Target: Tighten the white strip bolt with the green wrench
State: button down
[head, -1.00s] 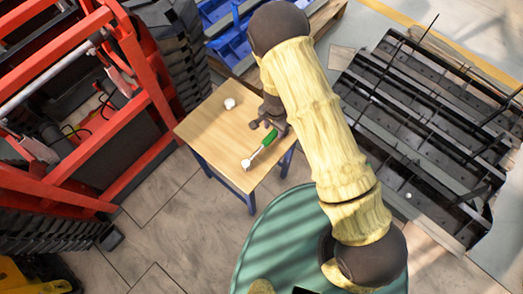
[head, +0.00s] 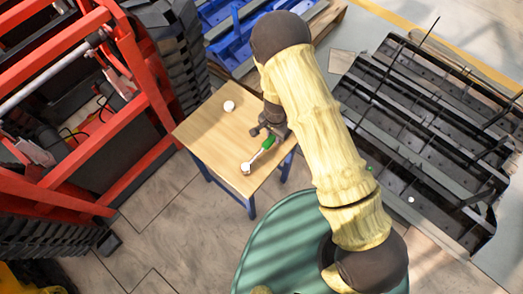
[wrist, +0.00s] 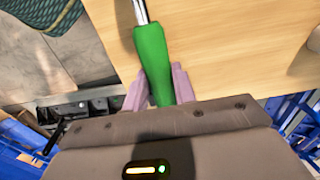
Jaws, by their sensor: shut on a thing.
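The wrench has a green handle (head: 268,144) and a silver shaft with a pale round head (head: 246,167). It lies on or just above the wooden table (head: 215,135), its head toward the table's near edge. My gripper (head: 266,131) is at the table's right side, at the rear of the handle. In the wrist view my gripper (wrist: 160,88) has its pinkish fingers on both sides of the green handle (wrist: 152,50), shut on it. A small white spot (head: 410,199) shows on the dark slatted track at right. I cannot tell whether it is the white strip bolt.
A white round object (head: 229,105) stands on the table's far left part. A red machine frame (head: 120,60) stands close at left, the dark slatted track (head: 430,140) at right. A green round surface (head: 285,240) is in front. Tiled floor (head: 170,220) is free at lower left.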

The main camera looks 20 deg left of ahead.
jog(key=shift+r+p, duration=3.05)
jog(key=shift+r, duration=0.5)
notch_tip(320, 180, up, 8)
jog(key=p, duration=0.6)
jog(key=shift+p, duration=0.4)
jog(key=s+b, duration=0.5)
jog(key=s, duration=1.5)
jog(key=shift+b, duration=0.3)
